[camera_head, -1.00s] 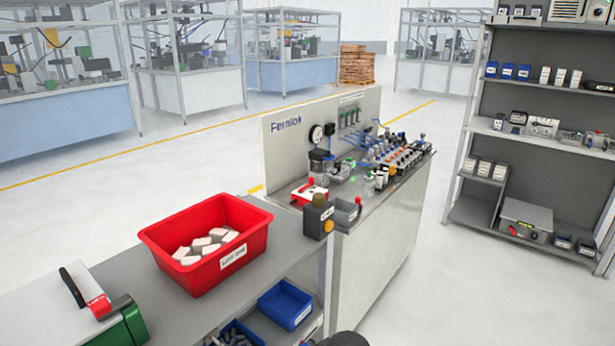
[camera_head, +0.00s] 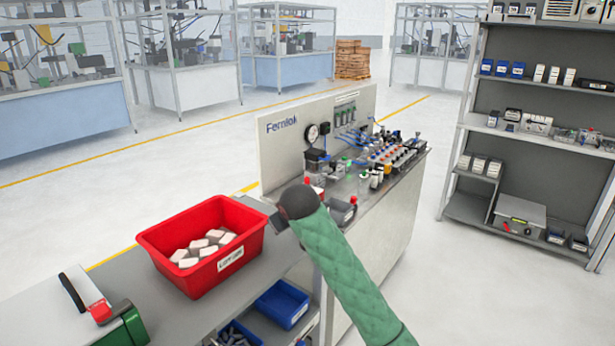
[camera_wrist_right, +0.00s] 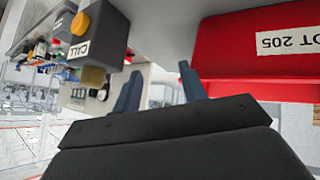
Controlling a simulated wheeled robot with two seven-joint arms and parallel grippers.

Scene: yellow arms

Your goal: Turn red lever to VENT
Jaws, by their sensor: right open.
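A small red part (camera_head: 316,188), possibly the red lever, stands on the Fernlok bench behind my right wrist. My arm hides most of the red and white unit beneath it, so its setting cannot be read. Another red-topped part (camera_head: 353,201) sits on a grey box just to its right. My right gripper (camera_wrist_right: 158,88) is open and empty between its blue fingers. In the head view, my green-sleeved right arm reaches in from the lower right, and its dark wrist largely hides the gripper (camera_head: 279,221). My left gripper is out of view.
A red bin (camera_head: 157,240) of pale blocks is close left of my right gripper; it also shows in the wrist view (camera_wrist_right: 225,65). A box labelled CALL (camera_wrist_right: 100,32) is near the fingers. Fittings and gauge (camera_head: 312,133) crowd the bench. Shelves (camera_head: 500,145) stand right.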

